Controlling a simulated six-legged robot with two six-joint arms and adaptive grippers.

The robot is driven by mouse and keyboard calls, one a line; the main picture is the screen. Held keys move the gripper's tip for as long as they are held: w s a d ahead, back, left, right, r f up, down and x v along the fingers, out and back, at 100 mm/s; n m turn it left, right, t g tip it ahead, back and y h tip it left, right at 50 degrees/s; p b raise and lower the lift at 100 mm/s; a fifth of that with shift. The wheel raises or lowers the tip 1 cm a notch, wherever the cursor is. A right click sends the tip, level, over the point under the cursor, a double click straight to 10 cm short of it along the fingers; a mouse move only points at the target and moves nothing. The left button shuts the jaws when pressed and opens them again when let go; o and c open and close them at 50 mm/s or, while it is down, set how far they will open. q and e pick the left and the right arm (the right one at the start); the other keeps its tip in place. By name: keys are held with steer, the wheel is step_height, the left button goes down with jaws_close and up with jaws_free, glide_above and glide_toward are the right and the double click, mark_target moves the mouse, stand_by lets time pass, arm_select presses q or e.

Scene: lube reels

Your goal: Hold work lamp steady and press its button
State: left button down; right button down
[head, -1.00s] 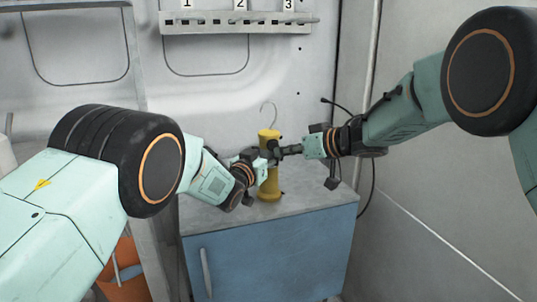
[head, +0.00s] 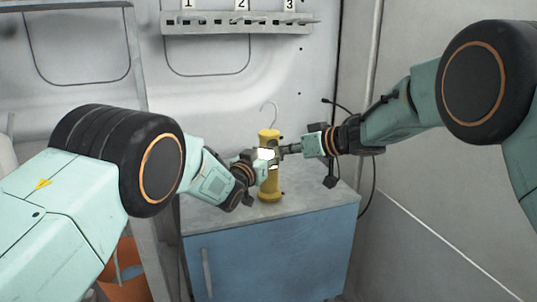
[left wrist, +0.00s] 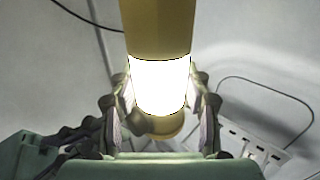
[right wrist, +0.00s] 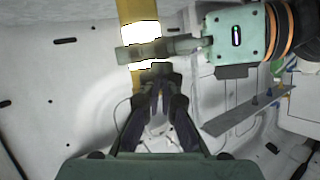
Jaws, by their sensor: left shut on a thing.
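The yellow work lamp (head: 269,187) stands upright on the blue cabinet's grey top, with a wire hook above it. Its middle band glows bright white, also in the left wrist view (left wrist: 160,84). My left gripper (head: 262,159) is shut around the lamp's middle from the left, with a finger on each side of the glowing band. My right gripper (head: 286,150) is beside the lamp on its right. In the right wrist view its fingertips (right wrist: 161,72) are together, close to the lamp (right wrist: 138,85). I cannot tell whether they touch it. The button is not clearly visible.
The blue cabinet (head: 275,255) stands against the wall, its top mostly clear. A numbered peg rail (head: 235,22) hangs on the wall above. A cable hangs behind the right arm. An orange bucket (head: 125,275) is on the floor at left.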

arm_select(q)
steer(key=shift+s+d, duration=0.1)
steer(key=shift+d, duration=0.25)
arm_select(e)
steer(key=shift+w+r, duration=0.15)
steer(key=shift+w, duration=0.05)
steer(key=shift+w+a, duration=0.2)
steer(key=shift+w, duration=0.15)
steer(key=shift+s+r, duration=0.1)
steer(key=shift+s, duration=0.4)
stand_by(0.4)
arm_select(q)
steer(key=shift+a, duration=0.25)
arm_select(e)
steer(key=s+d, duration=0.2)
steer(key=s, duration=0.3)
steer(key=shift+s+d, duration=0.15)
steer(key=shift+s, duration=0.25)
